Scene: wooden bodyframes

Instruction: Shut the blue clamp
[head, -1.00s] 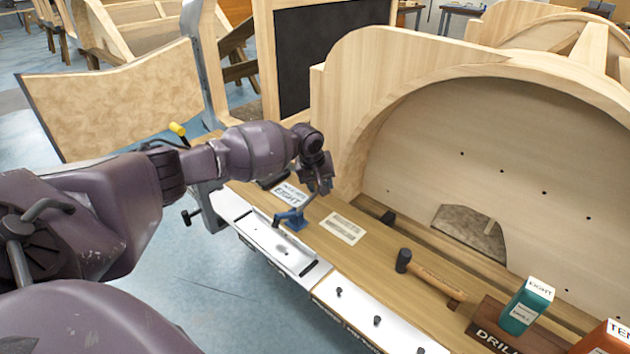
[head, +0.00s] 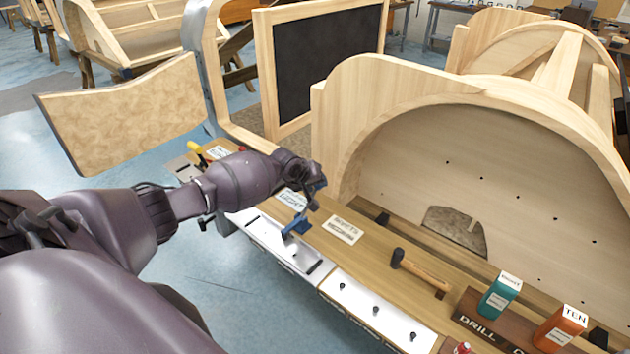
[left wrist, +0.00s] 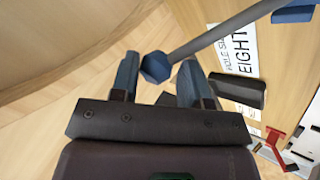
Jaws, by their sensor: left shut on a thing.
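The blue clamp (head: 298,226) is fixed on the white metal strip at the bench's front edge. Its lever stands raised and leans up to the right toward my left gripper (head: 317,188). In the left wrist view, the lever's grey rod runs from the clamp's blue part (left wrist: 293,13) at the top right down to a blue knob (left wrist: 155,67). My right gripper is not in view.
A mallet (head: 420,270) lies on the bench right of the clamp, with teal (head: 499,296) and orange (head: 561,328) boxes beyond. A curved wooden frame (head: 400,85) rises behind. A red-handled piece (left wrist: 270,143) shows in the left wrist view.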

